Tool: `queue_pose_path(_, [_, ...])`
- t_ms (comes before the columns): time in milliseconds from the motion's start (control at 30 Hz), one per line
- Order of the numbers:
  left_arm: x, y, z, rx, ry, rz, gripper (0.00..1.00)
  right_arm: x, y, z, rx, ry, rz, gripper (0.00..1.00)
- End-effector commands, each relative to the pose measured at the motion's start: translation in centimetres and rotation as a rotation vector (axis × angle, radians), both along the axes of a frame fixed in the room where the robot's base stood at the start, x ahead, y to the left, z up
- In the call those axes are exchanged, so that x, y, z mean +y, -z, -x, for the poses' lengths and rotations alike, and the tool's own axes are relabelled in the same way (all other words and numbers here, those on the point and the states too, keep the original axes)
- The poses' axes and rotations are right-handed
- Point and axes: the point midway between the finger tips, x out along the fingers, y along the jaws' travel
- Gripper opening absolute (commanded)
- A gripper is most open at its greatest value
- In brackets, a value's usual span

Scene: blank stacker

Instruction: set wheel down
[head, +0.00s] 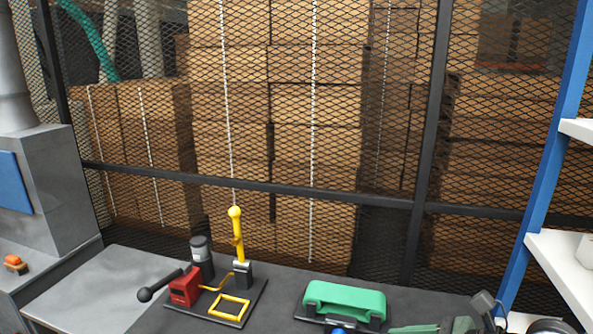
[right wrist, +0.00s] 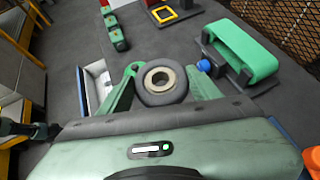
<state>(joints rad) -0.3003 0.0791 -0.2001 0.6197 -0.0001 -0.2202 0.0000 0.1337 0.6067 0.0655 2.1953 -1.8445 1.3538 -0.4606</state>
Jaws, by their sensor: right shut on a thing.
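The wheel (right wrist: 160,82), a dark grey ring with a pale hub and a hole in its middle, shows in the right wrist view. My right gripper (right wrist: 163,90) is shut on it, with a green finger on either side. The wheel is over the dark grey worktop; I cannot tell whether it touches the surface. My left gripper is in neither view.
A green block in a black holder (head: 344,299) stands near the wheel, with a blue knob beside it. A black base plate (head: 206,314) carries a red block, yellow frame and upright yellow lever. Green blocks (right wrist: 117,40) lie left. A mesh fence (head: 300,150) closes the back; white shelves (head: 565,262) stand right.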

Motion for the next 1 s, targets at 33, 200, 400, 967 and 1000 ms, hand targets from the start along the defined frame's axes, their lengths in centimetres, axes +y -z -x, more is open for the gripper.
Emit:
queue_pose_path(33, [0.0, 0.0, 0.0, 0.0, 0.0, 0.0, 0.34, -0.3, 0.4, 1.4, 0.003, 0.004, 0.003, 0.14])
queue_pose_path(200, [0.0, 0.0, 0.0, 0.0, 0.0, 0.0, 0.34, -1.2, 0.9, 4.3, 0.003, 0.017, 0.025, 0.14])
queue_pose_path(400, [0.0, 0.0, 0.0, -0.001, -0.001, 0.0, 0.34, -1.5, 1.0, 5.3, 0.001, 0.026, 0.031, 0.14])
queue_pose_path(967, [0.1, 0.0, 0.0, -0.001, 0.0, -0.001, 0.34, -1.7, 1.2, 5.3, 0.006, 0.024, 0.043, 0.14])
queue_pose_path(1000, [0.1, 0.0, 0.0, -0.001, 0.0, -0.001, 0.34, -1.7, 1.2, 5.3, 0.006, 0.024, 0.043, 0.14])
